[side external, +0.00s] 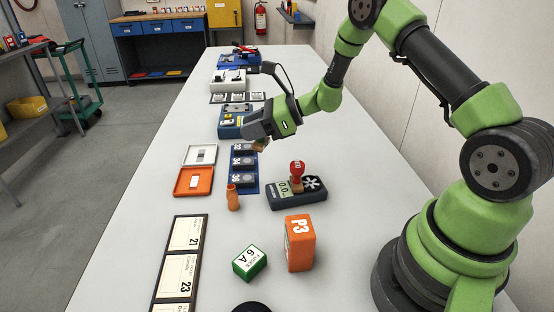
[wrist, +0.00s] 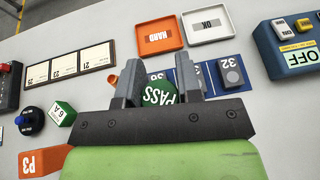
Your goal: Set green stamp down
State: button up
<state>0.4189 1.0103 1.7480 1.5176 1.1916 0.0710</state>
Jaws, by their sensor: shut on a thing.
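The green stamp (wrist: 158,95), marked PASS on its top, is between the two fingers of my gripper (wrist: 158,85) in the wrist view. My gripper (side external: 262,138) is shut on it. In the side view my gripper hangs above the far end of the blue rack, and only a tan part of the stamp (side external: 259,146) shows below the fingers. I cannot tell whether the stamp touches anything beneath it. The blue rack (side external: 252,188) holds dark numbered blocks; in the wrist view it is partly hidden by the fingers.
An orange HARD tray (side external: 192,190) and a white OK tray (side external: 199,154) lie left of the rack. An orange bottle-shaped piece (side external: 233,197) stands near it. A red stamp (side external: 297,173) stands on a dark meter (side external: 305,197). Green (side external: 249,262) and orange P3 (side external: 299,245) blocks stand nearer.

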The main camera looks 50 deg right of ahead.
jog(key=w+d+m+t+h, duration=0.2)
jog(key=w+d+m+h, duration=0.1)
jog(key=d, duration=0.7)
jog(key=f, duration=0.9)
jog(key=shift+s+d, duration=0.1)
jog(key=shift+d, duration=0.15)
jog(key=shift+f, duration=0.2)
jog(key=o, duration=0.9)
jog(key=shift+o, duration=0.2)
